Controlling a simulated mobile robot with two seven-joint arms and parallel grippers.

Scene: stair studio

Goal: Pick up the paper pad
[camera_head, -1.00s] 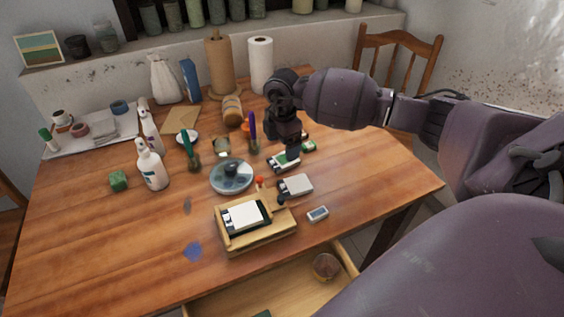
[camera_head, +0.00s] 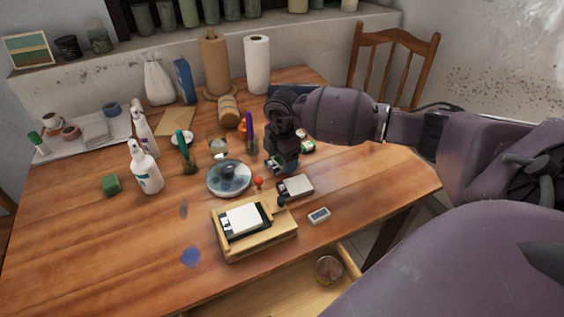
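My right gripper (camera_head: 281,162) points down over the right-middle of the table. Its fingers are dark and small, and I cannot tell whether they are open or shut. A small white-and-green flat item (camera_head: 272,163) lies right at its fingertips, mostly hidden by it; contact is unclear. A white paper-like pad (camera_head: 243,219) lies on a dark base in the wooden tray (camera_head: 262,241), in front of the gripper. A grey-white flat block (camera_head: 296,186) lies between the gripper and the tray. I cannot tell for certain which is the paper pad. My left gripper is out of view.
A round blue-grey dish (camera_head: 229,179) and a purple upright tool (camera_head: 249,139) stand left of the gripper. White bottles (camera_head: 147,171) stand farther left. A small white device (camera_head: 319,215) lies near the front right. An open drawer (camera_head: 285,296) juts out below. The right tabletop is clear.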

